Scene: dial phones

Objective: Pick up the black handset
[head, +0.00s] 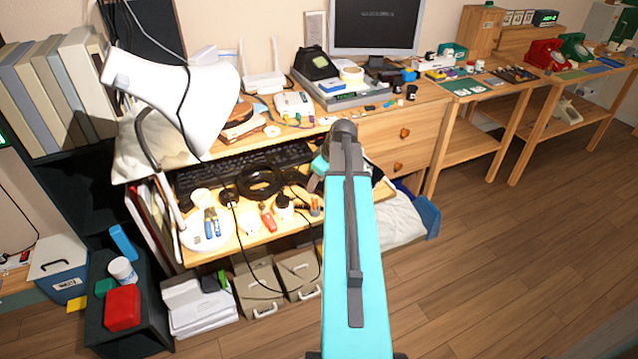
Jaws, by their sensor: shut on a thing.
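My gripper (313,184) shows small and partly hidden behind my own teal arm, low over the pull-out shelf under the desk. It is shut. A dark piece beside the jaws (297,177) appears to be the black handset, mostly hidden; its outline is hard to make out. A black dial phone (316,64) stands on top of a stack at the back of the desk, left of the monitor. I cannot make out a handset on it.
A black keyboard (215,171), a black ring-like thing (262,181) and small tools crowd the shelf. A white lamp (190,95) leans over the desk's left side. Red (545,54) and green (574,46) phones stand on the far right table. Floor (500,260) at right is clear.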

